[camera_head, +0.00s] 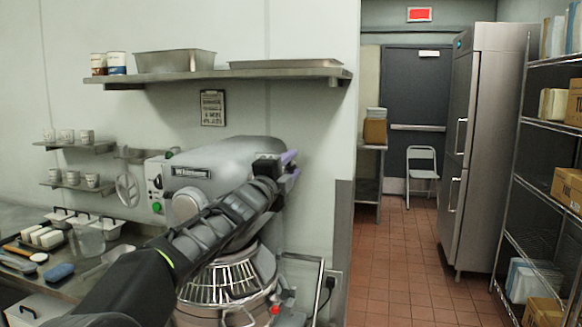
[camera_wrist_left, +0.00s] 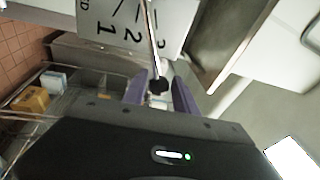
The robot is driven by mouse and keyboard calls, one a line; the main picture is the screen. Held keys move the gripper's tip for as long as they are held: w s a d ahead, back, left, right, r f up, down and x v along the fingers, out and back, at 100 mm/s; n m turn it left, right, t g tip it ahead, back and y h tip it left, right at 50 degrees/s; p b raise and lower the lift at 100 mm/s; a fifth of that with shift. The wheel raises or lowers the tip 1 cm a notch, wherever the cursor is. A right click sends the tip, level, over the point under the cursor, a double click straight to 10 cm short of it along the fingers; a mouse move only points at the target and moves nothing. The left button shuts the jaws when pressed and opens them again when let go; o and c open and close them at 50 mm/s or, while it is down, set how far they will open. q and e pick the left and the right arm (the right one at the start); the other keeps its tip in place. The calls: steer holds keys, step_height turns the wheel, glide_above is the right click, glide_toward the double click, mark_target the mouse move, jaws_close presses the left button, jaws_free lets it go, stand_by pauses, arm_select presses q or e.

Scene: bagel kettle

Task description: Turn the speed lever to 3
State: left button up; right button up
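The mixer (camera_head: 215,165) stands against the wall, its steel bowl and wire guard (camera_head: 222,283) partly behind my left arm. My left gripper (camera_head: 289,166) is at the right end of the mixer head, with two purple fingers. In the left wrist view, the speed lever (camera_wrist_left: 153,40) is a thin metal rod ending in a black knob (camera_wrist_left: 158,86). The knob lies between the spread fingers of the left gripper (camera_wrist_left: 159,92). A white dial plate (camera_wrist_left: 118,14) behind the rod shows 1, 2 and a partly hidden 3. The rod crosses it between 2 and 3. My right gripper is out of view.
A wall shelf (camera_head: 225,75) with pans hangs above the mixer. A counter (camera_head: 95,262) with trays and utensils is at the left. To the right are a steel fridge (camera_head: 485,140), a wire rack (camera_head: 535,170) and open tiled floor (camera_head: 395,275).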

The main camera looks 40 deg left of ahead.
arm_select(q)
steer(key=shift+f, duration=0.1)
steer(key=shift+s+d, duration=0.1)
steer(key=shift+s, duration=0.15)
steer(key=b+v, duration=0.2)
steer(key=v, duration=0.4)
steer(key=shift+s+b, duration=0.1)
steer(key=shift+b, duration=0.25)
steer(key=shift+s+f, duration=0.1)
steer(key=shift+s, duration=0.4)
